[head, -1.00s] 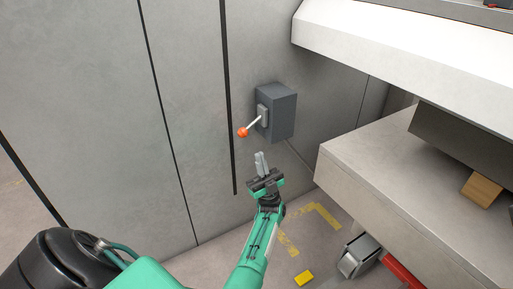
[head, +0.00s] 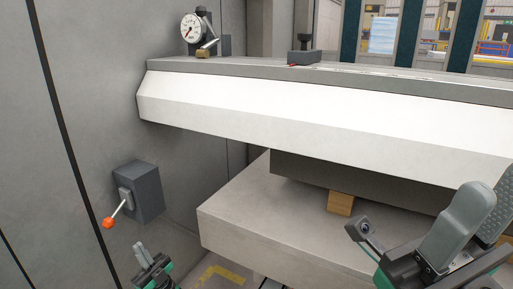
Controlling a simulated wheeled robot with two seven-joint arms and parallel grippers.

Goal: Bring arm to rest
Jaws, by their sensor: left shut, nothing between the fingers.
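My left gripper (head: 146,252) is low at the left in the head view, its grey fingers shut with nothing between them. It is below and apart from the lever with the orange knob (head: 108,222), which sticks out from a dark grey box (head: 143,191) on the wall. Part of my right gripper, with grey fingers and a small wrist camera, is close up at the lower right; the frame edge cuts it off, and its opening cannot be judged.
The machine's white beam (head: 300,117) runs across the view above a grey bed (head: 240,215). A wooden block (head: 341,203) sits between the bed and a dark bar. A dial gauge (head: 191,28) stands at the top. Yellow floor marking (head: 222,273) shows below.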

